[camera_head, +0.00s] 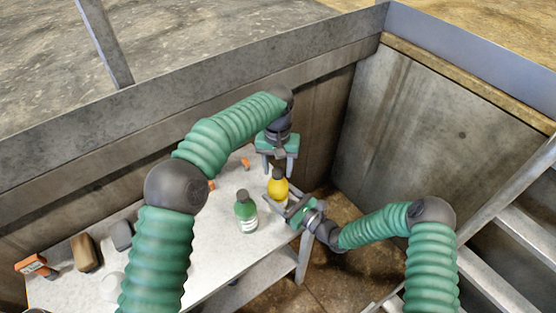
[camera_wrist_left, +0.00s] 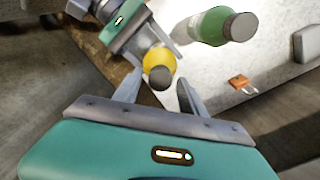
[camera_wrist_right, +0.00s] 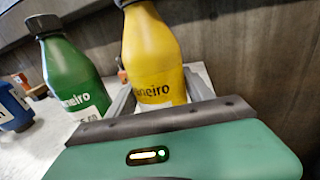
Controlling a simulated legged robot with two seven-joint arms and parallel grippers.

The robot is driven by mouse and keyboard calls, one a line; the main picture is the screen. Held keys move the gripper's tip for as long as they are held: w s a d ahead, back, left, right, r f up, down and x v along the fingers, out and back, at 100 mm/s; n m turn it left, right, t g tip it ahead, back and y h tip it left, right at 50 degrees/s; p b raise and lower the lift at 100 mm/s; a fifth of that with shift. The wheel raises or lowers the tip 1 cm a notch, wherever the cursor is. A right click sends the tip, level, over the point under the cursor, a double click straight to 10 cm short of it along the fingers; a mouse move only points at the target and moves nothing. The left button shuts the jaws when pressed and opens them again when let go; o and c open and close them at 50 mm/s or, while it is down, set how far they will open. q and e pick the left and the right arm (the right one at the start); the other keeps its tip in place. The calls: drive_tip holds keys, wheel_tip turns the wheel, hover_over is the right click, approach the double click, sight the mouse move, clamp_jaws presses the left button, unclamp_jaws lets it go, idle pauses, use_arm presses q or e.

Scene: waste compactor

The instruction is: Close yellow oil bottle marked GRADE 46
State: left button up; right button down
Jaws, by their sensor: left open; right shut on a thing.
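The yellow oil bottle (camera_head: 278,187) stands upright near the table's right end, with a dark cap (camera_wrist_left: 160,77) on its top. My right gripper (camera_head: 290,211) is shut on the yellow bottle's body from the right; the right wrist view shows the bottle (camera_wrist_right: 155,55) between its fingers. My left gripper (camera_head: 277,168) is open above the bottle, pointing down. In the left wrist view the capped top lies between and beyond its fingertips (camera_wrist_left: 158,90), not touching them. The GRADE 46 marking cannot be read; only "neiro" shows on the label.
A green bottle (camera_head: 246,212) with a dark cap stands just left of the yellow one. An orange padlock (camera_wrist_left: 240,82) lies on the white table (camera_head: 222,245). A blue container (camera_wrist_right: 14,107), an orange-handled tool (camera_head: 34,264) and brown and grey blocks are farther left. Metal walls rise behind.

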use_arm(q)
drive_tip(key=shift+c, duration=0.2)
clamp_jaws()
idle(0.3)
drive_tip(key=shift+o, duration=1)
unclamp_jaws()
wheel_tip(320, 180, up, 12)
drive_tip(key=shift+f, duration=0.1)
drive_tip(key=shift+w, duration=0.1)
use_arm(e)
drive_tip(key=shift+c, duration=1.6)
unclamp_jaws()
